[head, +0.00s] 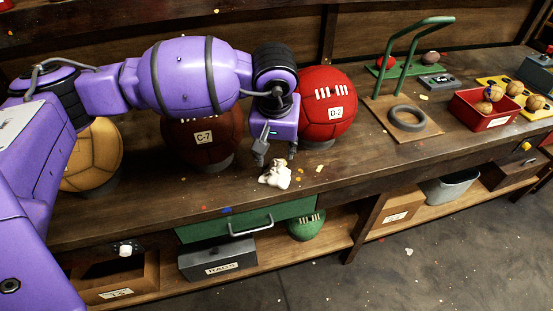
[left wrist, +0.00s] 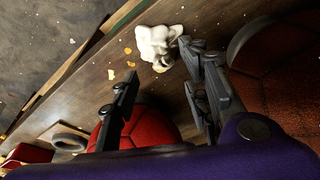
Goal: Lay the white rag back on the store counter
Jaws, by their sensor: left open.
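The white rag (head: 275,175) lies crumpled on the wooden counter (head: 350,160), near its front edge. It also shows in the left wrist view (left wrist: 157,42), just beyond my left gripper's fingertips. My left gripper (head: 275,156) is open and points down, just above and behind the rag. In the left wrist view the dark fingers (left wrist: 157,67) are spread apart with nothing between them. The rag appears to rest on the counter, apart from the fingers; exact contact is hard to tell. My right gripper is not in view.
A red ball (head: 327,115) marked D-2 and a dark ball (head: 203,150) marked C-7 stand behind my gripper. A tan ball (head: 92,160) sits at left. A green stand (head: 408,62), black ring (head: 406,117) and red tray (head: 470,118) are at right. A green drawer (head: 205,229) lies below.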

